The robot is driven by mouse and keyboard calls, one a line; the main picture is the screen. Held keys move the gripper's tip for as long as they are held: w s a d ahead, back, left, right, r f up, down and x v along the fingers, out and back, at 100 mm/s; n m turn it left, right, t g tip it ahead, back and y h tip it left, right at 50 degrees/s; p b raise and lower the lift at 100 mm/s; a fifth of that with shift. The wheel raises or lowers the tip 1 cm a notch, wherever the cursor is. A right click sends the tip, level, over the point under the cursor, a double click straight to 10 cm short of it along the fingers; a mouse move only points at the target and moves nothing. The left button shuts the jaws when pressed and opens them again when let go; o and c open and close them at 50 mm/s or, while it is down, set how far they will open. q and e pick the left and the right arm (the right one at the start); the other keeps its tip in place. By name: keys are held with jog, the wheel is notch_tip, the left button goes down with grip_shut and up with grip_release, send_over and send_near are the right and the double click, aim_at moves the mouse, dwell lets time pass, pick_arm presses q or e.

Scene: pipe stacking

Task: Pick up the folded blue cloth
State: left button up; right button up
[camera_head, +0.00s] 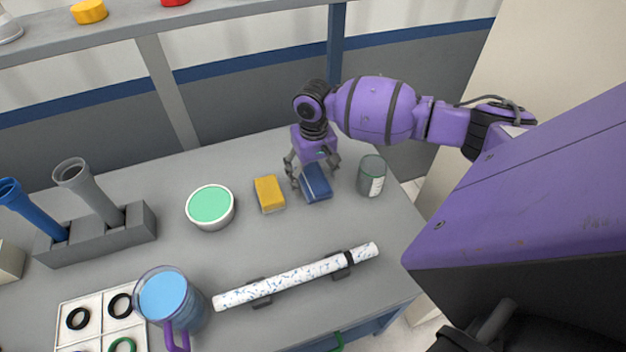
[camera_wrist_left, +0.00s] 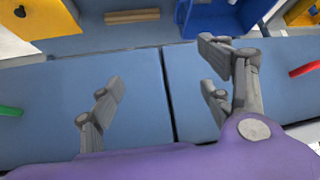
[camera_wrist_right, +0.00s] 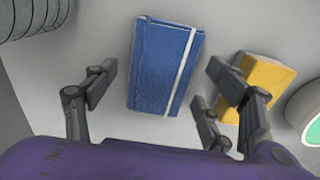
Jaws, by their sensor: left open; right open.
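The folded blue cloth (camera_head: 316,184) lies on the grey table, to the right of a yellow block. It has a white stripe near one edge, seen in the right wrist view (camera_wrist_right: 160,68). My right gripper (camera_head: 313,173) is open above the cloth, with its fingers to either side. In the right wrist view the cloth lies beyond and between the open fingertips, and nothing is held. My left gripper (camera_wrist_left: 160,88) is open and empty above a blue surface, away from the cloth; it is not seen in the head view.
A yellow block (camera_head: 269,194) lies close left of the cloth, and a grey can (camera_head: 371,176) stands close right. A green-topped bowl (camera_head: 210,207), a speckled white pipe (camera_head: 300,277), a blue-filled mug (camera_head: 168,297), a grey pipe holder (camera_head: 140,222) and a ring tray (camera_head: 102,322) share the table.

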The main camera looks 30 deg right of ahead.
aim_at(313, 178)
jog(key=shift+f, duration=0.15)
jog(key=shift+c, duration=0.6)
jog(key=c, duration=1.1)
jog(key=shift+c, duration=0.2)
jog(key=shift+r, duration=0.55)
notch_tip(313, 178, up, 2)
jog(key=shift+r, duration=0.25)
pick_arm(q)
jog(key=shift+w+d+r+p, duration=0.25)
jog(key=shift+w+r+p, duration=0.1)
jog(key=shift+r+p, duration=0.25)
jog(key=shift+w+d+r+p, duration=0.25)
jog(key=shift+w+r+p, duration=0.1)
jog(key=shift+r+p, duration=0.2)
pick_arm(e)
jog(key=s+a+r, duration=0.8)
jog(key=s+r, duration=0.1)
jog(key=s, duration=0.2)
jog(key=shift+s+r, duration=0.2)
jog(key=shift+s, duration=0.1)
